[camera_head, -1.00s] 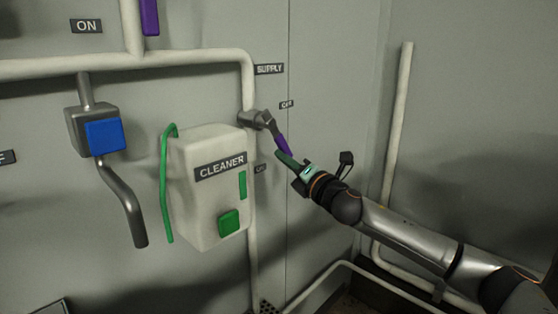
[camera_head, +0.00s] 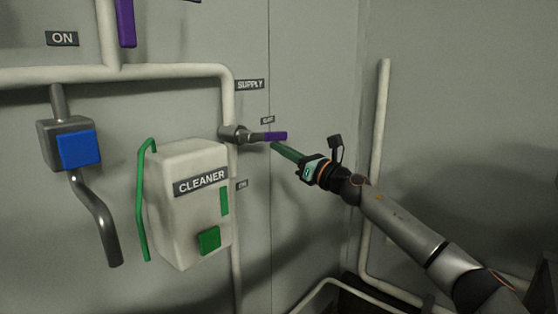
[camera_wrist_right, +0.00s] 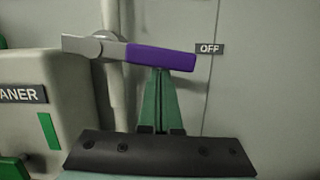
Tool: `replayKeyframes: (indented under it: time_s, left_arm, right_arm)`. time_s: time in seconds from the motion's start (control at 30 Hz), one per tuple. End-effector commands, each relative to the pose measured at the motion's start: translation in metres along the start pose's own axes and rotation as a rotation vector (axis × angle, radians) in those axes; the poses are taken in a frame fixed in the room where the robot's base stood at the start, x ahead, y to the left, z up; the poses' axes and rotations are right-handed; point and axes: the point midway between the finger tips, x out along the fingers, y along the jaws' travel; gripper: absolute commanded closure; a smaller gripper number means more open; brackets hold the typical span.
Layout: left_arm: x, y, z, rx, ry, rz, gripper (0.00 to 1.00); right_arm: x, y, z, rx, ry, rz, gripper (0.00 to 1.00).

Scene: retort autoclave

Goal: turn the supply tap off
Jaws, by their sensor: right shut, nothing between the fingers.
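The supply tap's lever has a purple grip (camera_head: 276,136) and a grey metal valve body (camera_head: 236,134) on the white pipe, below the SUPPLY label (camera_head: 249,85). The lever lies roughly horizontal, pointing right, just below the OFF label (camera_head: 267,120). In the right wrist view, the purple grip (camera_wrist_right: 160,56) points right toward the OFF label (camera_wrist_right: 209,49). My right gripper (camera_head: 273,146) is shut, its green fingertips at the underside of the grip. In the right wrist view the fingertips (camera_wrist_right: 158,72) appear right under the grip; contact is hard to tell. My left gripper is not in view.
A white CLEANER box (camera_head: 190,205) with a green hose hangs left of the tap. A grey valve with a blue block (camera_head: 78,149) and curved spout is further left. A white vertical pipe (camera_head: 379,150) stands at the right. The wall right of the tap is clear.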

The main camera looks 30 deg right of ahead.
Motion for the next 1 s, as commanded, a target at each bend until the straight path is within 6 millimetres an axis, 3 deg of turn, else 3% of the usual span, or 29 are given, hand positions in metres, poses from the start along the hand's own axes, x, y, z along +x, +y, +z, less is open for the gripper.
replayKeyframes:
  time_s: [0.37,1.0]
  left_arm:
    - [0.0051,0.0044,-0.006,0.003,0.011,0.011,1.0]
    - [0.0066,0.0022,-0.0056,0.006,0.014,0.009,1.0]
  right_arm:
    - [0.0025,-0.002,0.0109,-0.111,-0.004,0.028,1.0]
    - [0.0019,-0.0019,0.0103,-0.118,-0.002,0.031,1.0]
